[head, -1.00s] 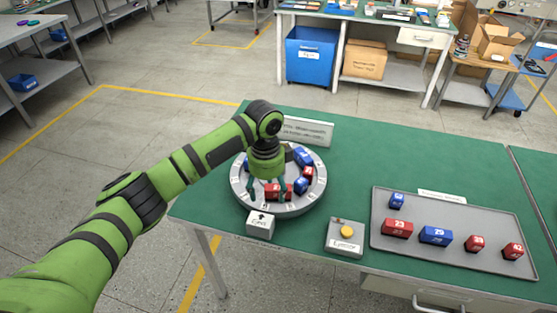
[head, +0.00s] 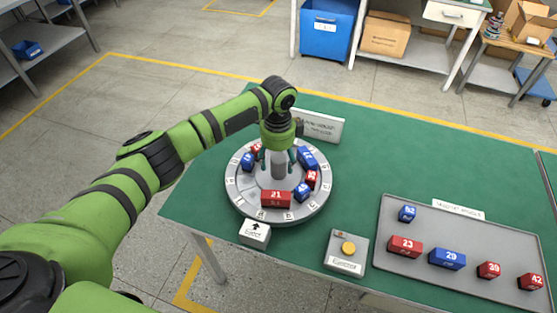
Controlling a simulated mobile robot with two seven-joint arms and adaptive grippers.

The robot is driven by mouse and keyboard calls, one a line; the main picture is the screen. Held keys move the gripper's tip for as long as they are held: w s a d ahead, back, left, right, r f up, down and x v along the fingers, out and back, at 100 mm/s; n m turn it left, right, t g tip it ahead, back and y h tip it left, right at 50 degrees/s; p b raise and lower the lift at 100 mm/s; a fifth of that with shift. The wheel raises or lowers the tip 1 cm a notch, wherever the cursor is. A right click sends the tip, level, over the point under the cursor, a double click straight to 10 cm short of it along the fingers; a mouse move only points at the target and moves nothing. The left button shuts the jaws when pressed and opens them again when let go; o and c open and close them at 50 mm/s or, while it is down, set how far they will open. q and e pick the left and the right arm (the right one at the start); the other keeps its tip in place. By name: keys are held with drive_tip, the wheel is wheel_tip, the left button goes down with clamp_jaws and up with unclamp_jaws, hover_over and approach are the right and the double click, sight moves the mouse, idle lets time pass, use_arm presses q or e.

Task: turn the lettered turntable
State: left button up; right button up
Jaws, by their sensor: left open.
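The round grey turntable (head: 242,203) stands on the green table, with letter marks around its rim too small to read. Several red and blue numbered blocks sit on it, among them a red block 21 (head: 276,199) at the front and a blue block (head: 308,159) at the right rear. A grey post (head: 279,166) rises at its centre. My left gripper (head: 278,163) points down over the centre, open, its fingers on either side of the post. Whether they touch it I cannot tell. My right gripper is not in view.
A white "Eject" block (head: 255,233) stands at the turntable's front edge. A box with a yellow button (head: 348,249) is to its right. A grey tray (head: 470,225) holds several numbered blocks. A sign (head: 320,126) stands behind. The table's right rear is clear.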

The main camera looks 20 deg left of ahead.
use_arm(q)
wheel_tip(320, 180, down, 2)
drive_tip(key=shift+w+f, duration=0.1)
drive_tip(key=shift+w, duration=0.05)
drive_tip(key=shift+w+f, duration=0.1)
drive_tip(key=shift+f, duration=0.2)
clamp_jaws()
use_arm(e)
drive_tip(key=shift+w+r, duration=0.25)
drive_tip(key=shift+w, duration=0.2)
